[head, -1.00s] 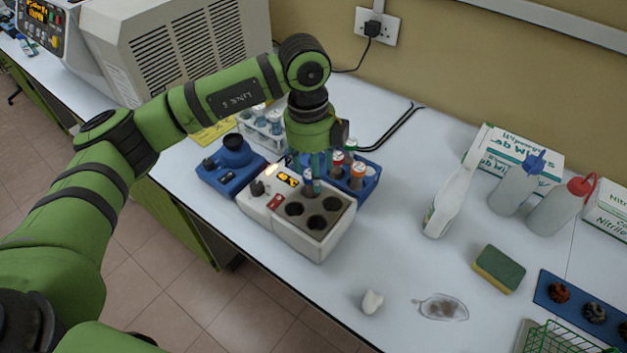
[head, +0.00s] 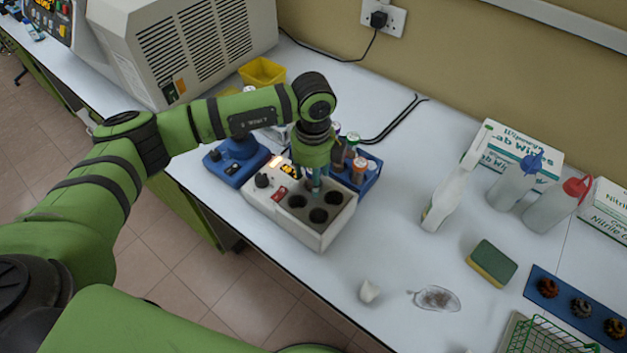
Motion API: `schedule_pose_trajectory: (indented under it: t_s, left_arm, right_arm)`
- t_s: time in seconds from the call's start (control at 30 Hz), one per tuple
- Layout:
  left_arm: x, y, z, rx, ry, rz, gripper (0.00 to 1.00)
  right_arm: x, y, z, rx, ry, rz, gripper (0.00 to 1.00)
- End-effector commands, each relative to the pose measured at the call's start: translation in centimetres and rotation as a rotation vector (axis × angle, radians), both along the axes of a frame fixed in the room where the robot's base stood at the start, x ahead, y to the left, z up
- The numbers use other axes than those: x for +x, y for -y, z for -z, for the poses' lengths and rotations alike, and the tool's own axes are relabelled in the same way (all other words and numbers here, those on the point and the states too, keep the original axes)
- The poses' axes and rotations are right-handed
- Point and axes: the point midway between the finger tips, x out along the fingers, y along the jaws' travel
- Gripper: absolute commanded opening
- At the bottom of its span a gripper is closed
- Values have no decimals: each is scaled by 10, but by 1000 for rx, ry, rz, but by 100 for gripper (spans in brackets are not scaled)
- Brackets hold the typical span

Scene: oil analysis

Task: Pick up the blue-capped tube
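A white heating block (head: 318,240) with a dark top and several round wells stands on the bench. My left gripper (head: 316,184) points down over the block's back well, with its fingertips close to the top plate. A small bluish tube part shows at the fingers, but its cap is hidden by the gripper. I cannot tell whether the fingers are closed on it. A blue rack (head: 372,180) behind the block holds several capped tubes, including an orange-capped tube (head: 359,166). My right arm crosses the bottom edge; its gripper is out of view.
A blue device (head: 228,168) stands left of the block, and a yellow bin (head: 262,72) is behind my forearm. A spray bottle (head: 452,190), two wash bottles and a sponge (head: 492,263) are to the right.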

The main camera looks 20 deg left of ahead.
Motion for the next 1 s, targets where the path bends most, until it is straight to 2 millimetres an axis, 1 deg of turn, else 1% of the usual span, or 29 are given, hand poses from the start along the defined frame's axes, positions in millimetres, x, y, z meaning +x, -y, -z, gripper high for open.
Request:
schedule_pose_trajectory:
  t_s: [0.03, 0.07, 0.1, 0.13, 0.47, 0.57, 0.67, 0.8, 1.0]
  left_arm:
    - [0, 0, 0, 0, 0, 1, 31]
    - [0, 0, 0, 0, 0, 1, 19]
    - [0, 0, 0, 0, 0, 1, 3]
    - [0, 0, 0, 0, 0, 1, 0]
    - [0, 0, -1, -1, 0, 1, 0]
    - [1, 1, -5, -3, 2, 1, 0]
    - [2, 1, -17, -3, 6, 2, 0]
    - [2, 1, -45, -3, 8, 2, 0]
    - [1, 1, -82, -2, 5, 2, 0]
  right_arm:
    - [1, 0, 0, 0, 1, 0, 40]
    - [1, 0, 0, 0, 1, 0, 40]
    - [1, 0, 0, 0, 1, 0, 40]
    - [1, 0, 0, 0, 1, 0, 40]
    - [1, 0, 0, 1, 2, 1, 40]
    - [1, 0, 3, 1, 3, 2, 40]
    - [1, 0, 10, 1, 3, 2, 40]
    - [2, -1, 23, 1, 3, 3, 40]
    - [2, -2, 36, 2, 4, 3, 40]
